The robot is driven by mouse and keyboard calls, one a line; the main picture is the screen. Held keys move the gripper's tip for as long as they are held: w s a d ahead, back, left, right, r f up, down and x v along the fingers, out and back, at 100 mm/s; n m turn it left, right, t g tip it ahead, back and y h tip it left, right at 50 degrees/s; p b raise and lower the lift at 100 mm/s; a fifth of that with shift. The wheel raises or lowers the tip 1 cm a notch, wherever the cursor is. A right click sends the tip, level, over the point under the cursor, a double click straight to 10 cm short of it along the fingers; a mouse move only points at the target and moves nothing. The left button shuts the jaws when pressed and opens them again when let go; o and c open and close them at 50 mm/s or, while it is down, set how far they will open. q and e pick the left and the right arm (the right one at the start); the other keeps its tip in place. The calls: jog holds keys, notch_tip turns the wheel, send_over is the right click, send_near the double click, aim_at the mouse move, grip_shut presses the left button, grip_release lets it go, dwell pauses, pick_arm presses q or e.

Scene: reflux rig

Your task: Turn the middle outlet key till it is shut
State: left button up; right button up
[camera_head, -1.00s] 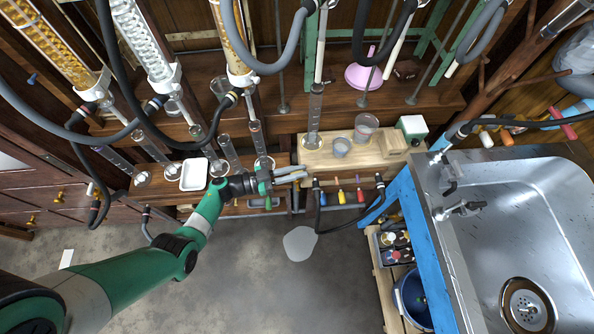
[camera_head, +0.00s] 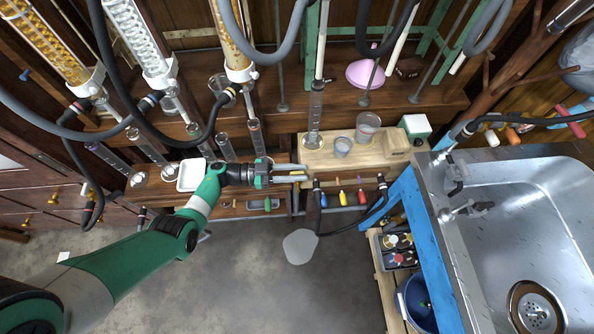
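My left gripper (camera_head: 300,173) reaches in from the left at the front edge of the lower bench. Its two grey fingers point right, apart, with nothing seen between them. Just right of and below the fingertips, small coloured handles hang in a row under the bench edge: blue (camera_head: 323,199), yellow (camera_head: 342,198) and red (camera_head: 361,197). The gripper is apart from the yellow, middle one in the picture. I cannot tell for certain that these are the outlet keys, nor whether any is open or shut. My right gripper is not in view.
A pale wooden block (camera_head: 375,152) with cups stands just beyond the fingers. Measuring cylinders and a white tray (camera_head: 192,175) stand to the left. A dark hose (camera_head: 345,231) loops below the handles. The metal sink (camera_head: 510,225) is at right. A puddle (camera_head: 300,246) lies on open floor.

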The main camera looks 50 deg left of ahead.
pick_arm(q)
jog(key=shift+o, duration=0.8)
jog(key=shift+s+a, duration=0.1)
jog(key=shift+a, duration=0.05)
jog(key=p+v, duration=0.1)
jog(key=v, duration=1)
jog(key=shift+s, duration=0.15)
